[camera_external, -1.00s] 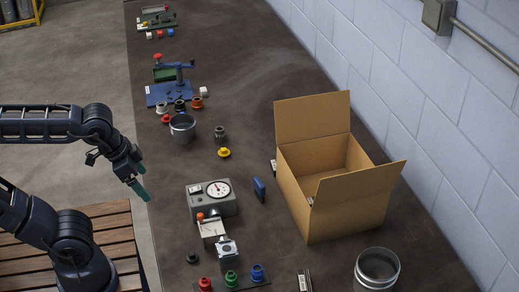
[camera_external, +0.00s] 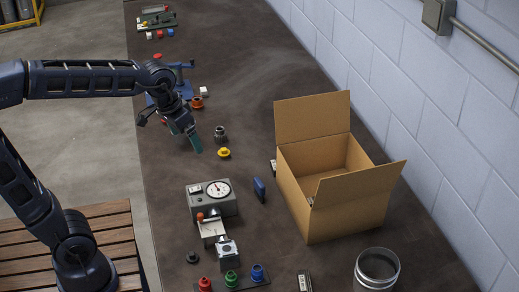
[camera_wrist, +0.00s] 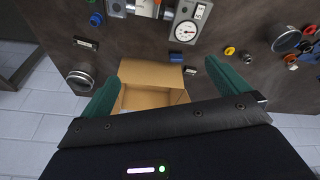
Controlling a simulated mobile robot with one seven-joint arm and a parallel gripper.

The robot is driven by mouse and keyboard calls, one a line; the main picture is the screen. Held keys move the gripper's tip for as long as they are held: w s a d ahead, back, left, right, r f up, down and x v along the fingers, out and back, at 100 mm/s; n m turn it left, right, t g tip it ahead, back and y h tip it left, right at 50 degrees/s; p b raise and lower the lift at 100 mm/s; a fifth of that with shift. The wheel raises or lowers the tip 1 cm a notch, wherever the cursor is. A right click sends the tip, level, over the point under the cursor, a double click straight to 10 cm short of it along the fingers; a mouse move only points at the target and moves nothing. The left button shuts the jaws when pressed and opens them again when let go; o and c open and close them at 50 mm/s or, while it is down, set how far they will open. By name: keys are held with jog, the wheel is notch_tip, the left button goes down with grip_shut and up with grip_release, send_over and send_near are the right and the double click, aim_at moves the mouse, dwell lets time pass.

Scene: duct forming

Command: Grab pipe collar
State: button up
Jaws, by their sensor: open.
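My gripper (camera_external: 195,140) is open and empty, above the left part of the bench. Its two green fingers show wide apart in the wrist view (camera_wrist: 165,72). My gripper is apart from both.
An open cardboard box (camera_external: 345,195) stands right of centre. A gauge unit (camera_external: 213,200), yellow ring (camera_external: 224,153), dark fitting (camera_external: 220,134) and blue block (camera_external: 259,189) are nearer my arm. A row of coloured caps (camera_external: 231,280) is in front. The bench behind the box is clear.

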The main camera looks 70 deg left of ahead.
jog(key=w+a+f+n+g, duration=0.1)
jog(key=w+a+n, duration=0.1)
jog(key=w+a, duration=0.35)
jog(key=w+a+f+n, duration=0.1)
jog(key=w+a+n, duration=0.1)
jog(key=a, duration=0.6)
jog(key=n+g, duration=0.2)
jog(key=n, duration=0.6)
send_over(182, 139)
jog(key=w+a, duration=0.1)
jog(key=a, duration=0.3)
notch_tip(182, 139, down, 24)
jog(key=shift+h, duration=0.4)
notch_tip(182, 139, down, 10)
jog(key=shift+w+d+f, duration=0.1)
jog(key=shift+c, duration=0.4)
jog(key=c, duration=0.7)
